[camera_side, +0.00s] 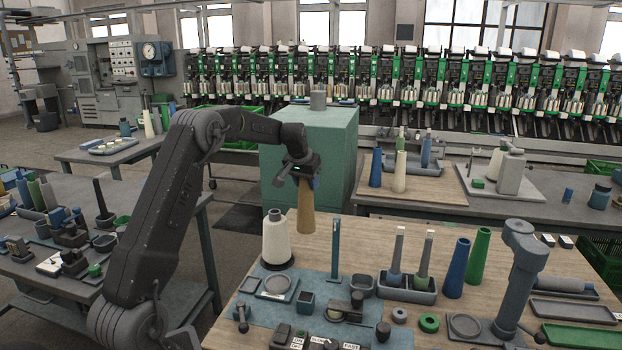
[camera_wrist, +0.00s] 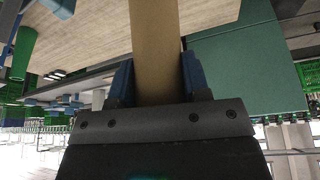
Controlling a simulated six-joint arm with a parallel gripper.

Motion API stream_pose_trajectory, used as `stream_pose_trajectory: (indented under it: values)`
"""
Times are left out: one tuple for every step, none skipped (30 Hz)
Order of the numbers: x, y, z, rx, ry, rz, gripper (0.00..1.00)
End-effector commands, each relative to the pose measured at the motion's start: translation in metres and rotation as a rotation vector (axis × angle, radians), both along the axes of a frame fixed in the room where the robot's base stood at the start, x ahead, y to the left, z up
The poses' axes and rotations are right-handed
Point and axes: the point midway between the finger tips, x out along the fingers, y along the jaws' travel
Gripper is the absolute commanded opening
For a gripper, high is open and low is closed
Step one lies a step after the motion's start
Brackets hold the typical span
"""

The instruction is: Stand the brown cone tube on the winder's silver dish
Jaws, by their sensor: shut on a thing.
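The brown cone tube (camera_side: 305,215) hangs upright below my gripper (camera_side: 304,179) in the side view, wide end down, apparently clear of the table. The wrist view shows the tube (camera_wrist: 155,40) between the two blue fingers of my gripper (camera_wrist: 157,78), which are shut on it. Another round grey dish (camera_side: 464,325) sits on a plate beside a grey post at the right. I cannot tell for sure which is the winder's dish. The tube's top is hidden by the gripper.
A cream cone (camera_side: 276,240) on a black base stands left of the held tube. A thin blue post (camera_side: 335,248) stands to its right. Blue (camera_side: 457,267) and green (camera_side: 479,254) cones and a grey post (camera_side: 522,265) stand further right. Bare wood lies behind the mat.

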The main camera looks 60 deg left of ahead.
Motion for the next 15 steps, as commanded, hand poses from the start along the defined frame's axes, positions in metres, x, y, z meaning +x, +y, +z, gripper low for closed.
stream_pose_trajectory:
  values:
    - [-0.010, -0.002, -0.003, -0.002, 0.001, 0.001, 0.22]
    - [-0.017, -0.003, -0.006, -0.004, 0.001, 0.000, 0.22]
    - [-0.026, -0.005, -0.010, -0.005, -0.001, -0.001, 0.22]
    - [-0.033, -0.007, -0.013, -0.005, -0.001, -0.001, 0.22]
    - [-0.040, -0.009, -0.016, -0.005, -0.001, -0.003, 0.22]
    - [-0.049, -0.012, -0.020, -0.005, -0.002, -0.002, 0.22]
    - [-0.057, -0.015, -0.023, -0.006, -0.003, -0.003, 0.22]
    - [-0.064, -0.017, -0.026, -0.005, -0.003, -0.001, 0.22]
    - [-0.073, -0.020, -0.029, -0.003, -0.003, -0.002, 0.22]
    - [-0.079, -0.023, -0.033, -0.003, -0.002, -0.001, 0.22]
    - [-0.086, -0.025, -0.035, -0.002, -0.004, 0.001, 0.22]
    - [-0.094, -0.028, -0.039, -0.002, -0.003, 0.002, 0.22]
    - [-0.099, -0.031, -0.041, 0.000, -0.001, 0.003, 0.22]
    - [-0.104, -0.033, -0.043, 0.000, -0.001, 0.003, 0.22]
    - [-0.110, -0.036, -0.045, 0.001, 0.000, 0.004, 0.22]
